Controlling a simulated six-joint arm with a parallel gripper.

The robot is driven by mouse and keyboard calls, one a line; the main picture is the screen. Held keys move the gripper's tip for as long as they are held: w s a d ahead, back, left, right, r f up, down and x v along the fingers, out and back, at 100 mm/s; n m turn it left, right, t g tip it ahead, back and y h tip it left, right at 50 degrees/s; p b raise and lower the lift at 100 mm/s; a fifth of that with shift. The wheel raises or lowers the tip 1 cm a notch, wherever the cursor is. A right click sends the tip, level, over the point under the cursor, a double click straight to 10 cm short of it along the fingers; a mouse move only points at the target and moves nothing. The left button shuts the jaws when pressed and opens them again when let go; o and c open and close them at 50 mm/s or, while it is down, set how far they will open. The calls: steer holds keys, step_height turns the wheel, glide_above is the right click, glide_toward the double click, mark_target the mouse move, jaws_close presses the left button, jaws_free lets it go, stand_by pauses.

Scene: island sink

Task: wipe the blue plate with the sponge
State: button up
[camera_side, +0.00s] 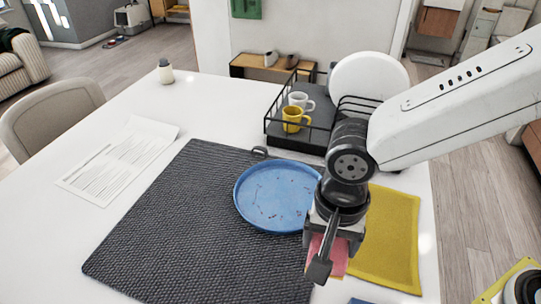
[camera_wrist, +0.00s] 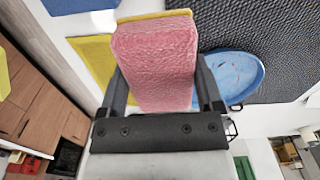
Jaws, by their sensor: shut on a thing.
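The blue plate (camera_side: 277,196) lies on the dark woven mat (camera_side: 190,235) and has small dark marks on its surface. It also shows in the wrist view (camera_wrist: 232,76), to the right of my gripper. My gripper (camera_side: 328,250) is just to the right of and nearer than the plate in the side view, pointing down. It is shut on the sponge, which is pink with a yellow layer (camera_wrist: 155,60). In the side view the sponge (camera_side: 333,254) is partly hidden by a finger. I cannot tell its exact height above the surface.
A yellow cloth (camera_side: 392,235) lies right of the mat. Behind the plate, a black dish rack (camera_side: 290,142) holds a white mug (camera_side: 300,101), a yellow mug (camera_side: 293,119) and a white plate (camera_side: 368,82). A paper sheet (camera_side: 110,160) and a small bottle (camera_side: 165,72) are at left.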

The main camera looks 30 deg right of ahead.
steer(key=w+d+f, duration=0.1)
steer(key=w+f, duration=0.1)
steer(key=w, duration=0.8)
steer(key=w+d+f, duration=0.1)
steer(key=w+f, duration=0.1)
steer(key=w, duration=0.8)
steer(key=shift+d+f, duration=0.25)
steer(key=shift+d, duration=0.05)
